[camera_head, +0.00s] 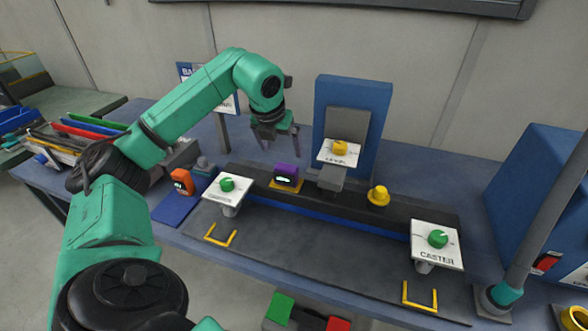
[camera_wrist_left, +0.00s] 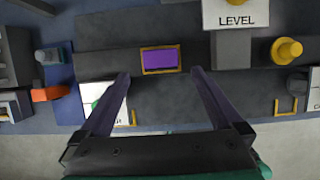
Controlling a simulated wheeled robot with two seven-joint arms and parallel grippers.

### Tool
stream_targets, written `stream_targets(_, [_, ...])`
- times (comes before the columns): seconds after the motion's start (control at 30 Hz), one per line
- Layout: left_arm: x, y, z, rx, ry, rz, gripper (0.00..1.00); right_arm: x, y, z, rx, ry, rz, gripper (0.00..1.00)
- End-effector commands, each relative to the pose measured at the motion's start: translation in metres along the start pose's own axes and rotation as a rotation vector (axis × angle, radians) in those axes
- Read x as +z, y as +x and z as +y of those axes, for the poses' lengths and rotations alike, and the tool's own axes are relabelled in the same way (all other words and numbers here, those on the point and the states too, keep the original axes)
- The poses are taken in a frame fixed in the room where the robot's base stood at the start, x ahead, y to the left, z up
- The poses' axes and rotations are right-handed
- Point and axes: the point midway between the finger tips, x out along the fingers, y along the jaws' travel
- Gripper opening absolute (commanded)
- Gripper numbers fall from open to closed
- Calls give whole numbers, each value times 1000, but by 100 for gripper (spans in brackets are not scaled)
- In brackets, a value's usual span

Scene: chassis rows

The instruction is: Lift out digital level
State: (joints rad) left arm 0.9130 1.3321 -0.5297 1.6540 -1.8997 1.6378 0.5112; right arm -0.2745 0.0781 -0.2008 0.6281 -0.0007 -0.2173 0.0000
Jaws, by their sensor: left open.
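A purple block with a small lit display (camera_head: 287,176), which looks like the digital level, sits in a yellow-edged slot in the dark fixture rail. In the left wrist view its purple top (camera_wrist_left: 160,60) shows inside the yellow frame. My left gripper (camera_head: 277,143) is open and empty above and behind the block, pointing down. In the wrist view its two fingers (camera_wrist_left: 160,73) reach to either side of the block's lower edge, apart from it. My right gripper is not in view.
White plates with green knobs flank the rail, including the CASTER plate (camera_head: 437,257). The LEVEL plate (camera_head: 338,152) with a yellow knob and a yellow peg (camera_head: 379,196) stand right of the block.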

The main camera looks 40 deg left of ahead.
Motion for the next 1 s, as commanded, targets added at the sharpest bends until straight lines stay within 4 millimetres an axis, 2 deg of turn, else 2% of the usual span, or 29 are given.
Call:
stream_targets(0.1, [0, 30, 0, 1, 0, 5, 100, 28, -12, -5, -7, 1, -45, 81])
stream_targets(0.23, [0, 57, -1, -1, 1, 3, 100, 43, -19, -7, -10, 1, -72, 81])
stream_targets(0.33, [0, 68, -1, -2, 2, 2, 100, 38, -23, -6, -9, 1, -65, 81])
stream_targets(0.53, [-4, 104, -3, -3, -1, 3, 100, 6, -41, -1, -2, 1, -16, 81])
stream_targets(0.63, [-4, 117, -3, -2, 0, 1, 100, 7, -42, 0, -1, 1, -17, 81])
stream_targets(0.8, [-4, 119, -3, -2, 2, -1, 100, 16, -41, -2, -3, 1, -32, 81])
stream_targets(0.83, [-4, 119, -3, -2, 2, -1, 96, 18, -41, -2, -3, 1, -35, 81])
stream_targets(0.87, [-4, 119, -3, -2, 2, -1, 85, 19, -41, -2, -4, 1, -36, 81])
stream_targets(1.0, [-4, 119, -3, -2, 2, -1, 31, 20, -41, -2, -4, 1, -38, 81])
